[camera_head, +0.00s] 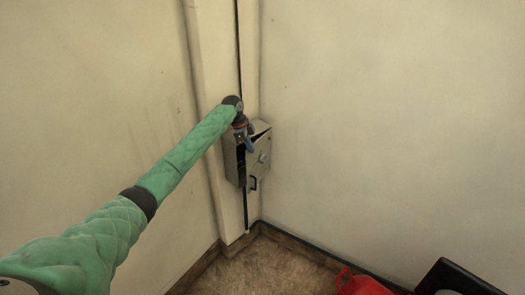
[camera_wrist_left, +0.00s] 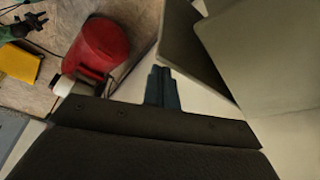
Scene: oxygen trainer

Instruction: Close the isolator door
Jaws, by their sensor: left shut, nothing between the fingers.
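The grey isolator box (camera_head: 234,166) is fixed low in the wall corner. Its grey door (camera_head: 262,157) stands a little ajar, with a dark gap at the top and left.
A red object (camera_head: 361,284) is on the floor at lower right, also large in the left wrist view (camera_wrist_left: 100,45). A black object (camera_head: 455,279) is beside it. A yellow object (camera_wrist_left: 19,63) shows in the left wrist view. A dark conduit runs along the corner. Floor before the isolator looks clear.

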